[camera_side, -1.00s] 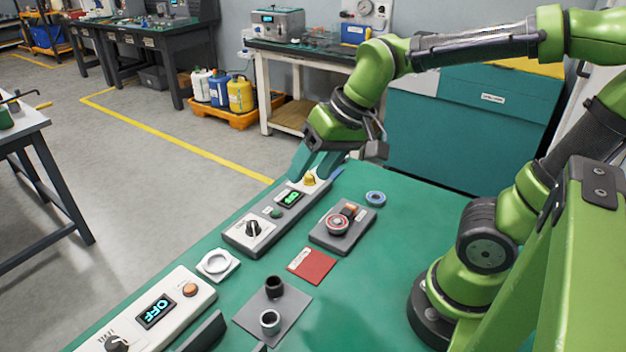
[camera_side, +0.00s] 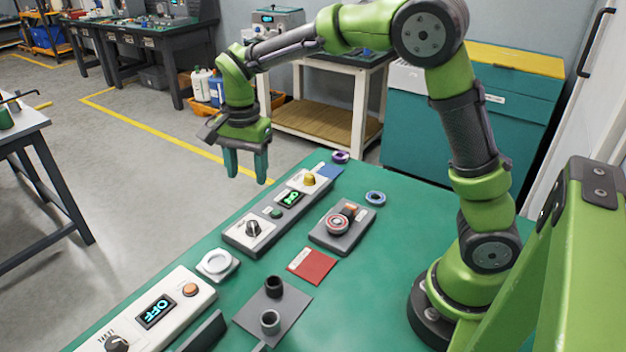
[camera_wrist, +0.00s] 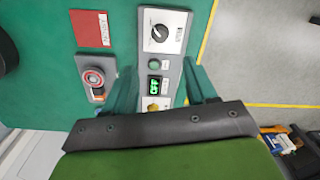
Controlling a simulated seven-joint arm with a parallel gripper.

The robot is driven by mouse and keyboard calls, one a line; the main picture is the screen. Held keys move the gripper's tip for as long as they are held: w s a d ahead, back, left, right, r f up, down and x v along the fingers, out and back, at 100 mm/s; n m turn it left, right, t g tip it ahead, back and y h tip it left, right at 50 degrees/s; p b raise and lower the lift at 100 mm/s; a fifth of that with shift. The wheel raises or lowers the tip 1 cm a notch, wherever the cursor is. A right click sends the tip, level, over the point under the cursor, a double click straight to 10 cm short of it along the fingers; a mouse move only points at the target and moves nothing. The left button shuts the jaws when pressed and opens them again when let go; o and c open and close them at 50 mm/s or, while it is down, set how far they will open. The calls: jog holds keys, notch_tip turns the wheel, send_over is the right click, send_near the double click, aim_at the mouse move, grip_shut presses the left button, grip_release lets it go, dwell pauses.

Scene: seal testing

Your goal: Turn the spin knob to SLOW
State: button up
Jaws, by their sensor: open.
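A long grey control panel (camera_side: 272,217) lies on the green table. It carries a black pointer knob (camera_side: 253,229) on a white plate, a green button (camera_side: 276,213), a lit green display (camera_side: 290,198) and a yellow knob (camera_side: 309,180). In the wrist view the display (camera_wrist: 154,88) seems to read OFF, and the black knob (camera_wrist: 160,33) and yellow knob (camera_wrist: 153,106) both show. I cannot read which knob is labelled spin. My gripper (camera_side: 246,176) is open and empty, pointing down, raised above the panel and touching nothing. The wrist view shows its fingers (camera_wrist: 160,78) either side of the panel.
A white unit (camera_side: 190,318) with an OFF display (camera_side: 156,311) stands front left.

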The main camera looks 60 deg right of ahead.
aim_at(252, 223)
jog(key=f, duration=1.4)
jog(key=shift+w, duration=0.25)
jog(key=shift+r, duration=0.1)
grip_shut()
